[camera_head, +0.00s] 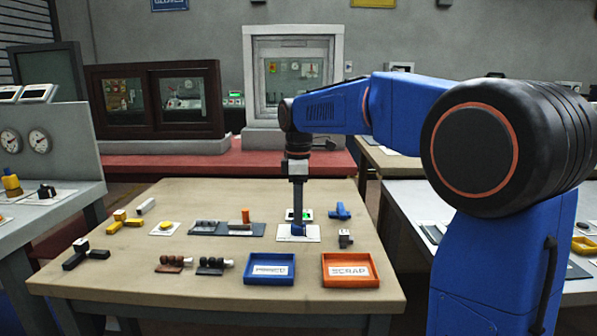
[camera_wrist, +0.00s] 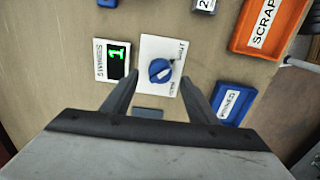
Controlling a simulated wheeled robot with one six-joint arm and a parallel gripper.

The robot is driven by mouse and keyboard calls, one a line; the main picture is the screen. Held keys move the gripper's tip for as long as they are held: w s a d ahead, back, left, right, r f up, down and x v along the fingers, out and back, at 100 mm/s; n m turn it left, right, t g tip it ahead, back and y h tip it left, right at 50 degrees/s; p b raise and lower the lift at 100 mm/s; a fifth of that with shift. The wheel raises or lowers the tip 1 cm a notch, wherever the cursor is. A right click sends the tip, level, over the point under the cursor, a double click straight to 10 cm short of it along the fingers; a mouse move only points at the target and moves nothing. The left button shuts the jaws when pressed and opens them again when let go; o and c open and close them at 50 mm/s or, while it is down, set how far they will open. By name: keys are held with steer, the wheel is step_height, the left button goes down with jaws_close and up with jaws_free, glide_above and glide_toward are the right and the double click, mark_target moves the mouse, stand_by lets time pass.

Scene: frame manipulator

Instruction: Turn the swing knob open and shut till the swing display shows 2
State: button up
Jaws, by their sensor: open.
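The swing knob (camera_wrist: 159,71) is a blue round knob on a white plate (camera_wrist: 149,46) marked SHUT and OPEN. A pale mark on it seems to point towards the SHUT side. The swing display (camera_wrist: 117,52), labelled SWINGS, stands left of the plate in the wrist view and shows a green 1. My gripper (camera_wrist: 161,78) is open, with one fingertip on each side of the knob in the picture; I cannot tell whether they touch it. In the head view my gripper (camera_head: 298,222) points straight down at the knob plate (camera_head: 311,238), hiding part of the display (camera_head: 306,214).
A blue tray (camera_head: 267,283) and an orange SCRAP tray (camera_head: 350,284) stand at the table's front. A blue part (camera_head: 340,210) and a small grey block (camera_head: 345,238) lie right of the plate. A dark rack (camera_head: 210,228) stands to the left.

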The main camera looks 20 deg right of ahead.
step_height(320, 180, up, 13)
steer(key=shift+r, duration=0.15)
steer(key=shift+s, duration=0.1)
stand_by(0.4)
